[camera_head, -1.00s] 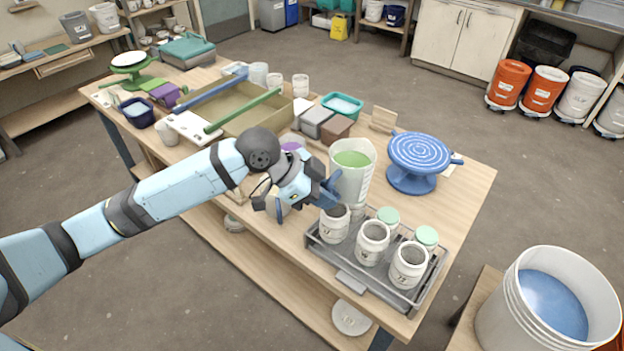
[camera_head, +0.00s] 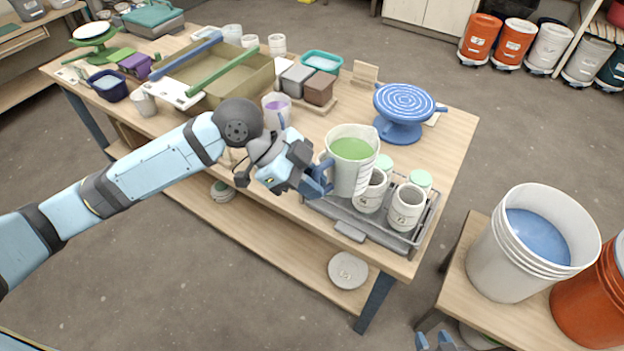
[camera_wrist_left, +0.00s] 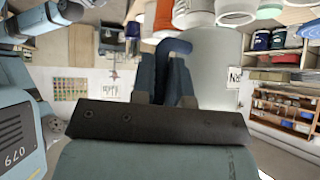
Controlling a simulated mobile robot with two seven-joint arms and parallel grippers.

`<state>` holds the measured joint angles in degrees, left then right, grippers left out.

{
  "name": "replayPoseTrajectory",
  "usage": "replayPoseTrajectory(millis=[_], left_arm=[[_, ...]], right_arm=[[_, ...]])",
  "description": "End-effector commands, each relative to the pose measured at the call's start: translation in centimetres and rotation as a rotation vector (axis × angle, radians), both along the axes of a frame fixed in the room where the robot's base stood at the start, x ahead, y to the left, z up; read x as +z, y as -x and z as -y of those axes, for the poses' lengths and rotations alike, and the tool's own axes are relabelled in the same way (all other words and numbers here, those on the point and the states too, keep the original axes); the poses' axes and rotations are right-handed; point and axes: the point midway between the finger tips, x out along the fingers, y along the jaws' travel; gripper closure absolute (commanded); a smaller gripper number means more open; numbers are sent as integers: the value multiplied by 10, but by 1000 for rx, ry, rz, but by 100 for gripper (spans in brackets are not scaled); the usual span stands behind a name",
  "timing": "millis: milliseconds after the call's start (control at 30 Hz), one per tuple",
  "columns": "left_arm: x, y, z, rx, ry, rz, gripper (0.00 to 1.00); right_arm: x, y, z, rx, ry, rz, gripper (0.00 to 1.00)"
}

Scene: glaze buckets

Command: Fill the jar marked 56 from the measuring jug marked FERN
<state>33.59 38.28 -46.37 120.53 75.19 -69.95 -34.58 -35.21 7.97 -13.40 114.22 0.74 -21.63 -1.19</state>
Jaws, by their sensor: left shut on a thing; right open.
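My left gripper (camera_head: 318,182) is shut on the handle of a white measuring jug (camera_head: 343,180) holding green glaze. The jug looks close to upright, above the left part of a grey tray (camera_head: 350,233). It also shows in the left wrist view (camera_wrist_left: 212,65), beyond the fingers. No FERN mark is readable. Two open white jars, a middle one (camera_head: 369,195) and a right one (camera_head: 405,212), stand in the tray; their number marks are too small to read surely. The jug hides the left jar. My right gripper (camera_head: 434,341) is open at the bottom edge, mostly cut off.
Green-lidded jars (camera_head: 421,180) stand behind the open ones. A blue banding wheel (camera_head: 401,125) is behind the tray. A jug with purple glaze (camera_head: 276,106) stands left of the held jug. A white bucket of blue glaze (camera_head: 510,265) stands on a low bench at right.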

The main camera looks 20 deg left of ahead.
Motion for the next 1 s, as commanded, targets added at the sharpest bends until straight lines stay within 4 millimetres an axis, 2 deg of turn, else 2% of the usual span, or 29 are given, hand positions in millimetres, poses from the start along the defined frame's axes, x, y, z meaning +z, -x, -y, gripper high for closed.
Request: replayPoseTrajectory(millis=[33,233,300,500,900,1000], left_arm=[[-7,0,0,0,2,3,100],[-23,0,0,0,2,3,100],[-9,0,0,1,-11,-17,100],[1,3,-2,1,-59,-82,100],[20,6,-5,0,-159,-221,100],[13,6,-5,2,-186,-264,100]], right_arm=[[-9,0,0,0,0,0,57],[-24,0,0,-1,-2,-5,57],[-10,0,0,-1,0,-7,57],[10,-2,0,0,-1,6,57],[38,0,-1,1,0,2,57],[45,0,-1,1,0,-1,57]])
